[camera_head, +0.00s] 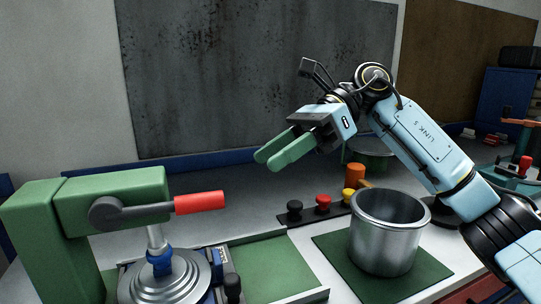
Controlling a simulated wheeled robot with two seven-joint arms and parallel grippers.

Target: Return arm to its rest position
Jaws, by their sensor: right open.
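My right arm comes in from the right, and its gripper (284,148) is raised above the workbench, pointing left and slightly down. Its two green fingers are apart with nothing between them. Below and to the right of it, a metal pot (385,240) stands upright on a green mat (342,262). The gripper is clear of the pot. My left gripper is not in view.
A green press (110,200) with a red-handled lever (200,202) stands at the left. Black, red and yellow knobs (323,202) sit on a strip in the middle. An orange-handled tool (356,174) is behind the pot. A dark stained panel (250,70) backs the bench.

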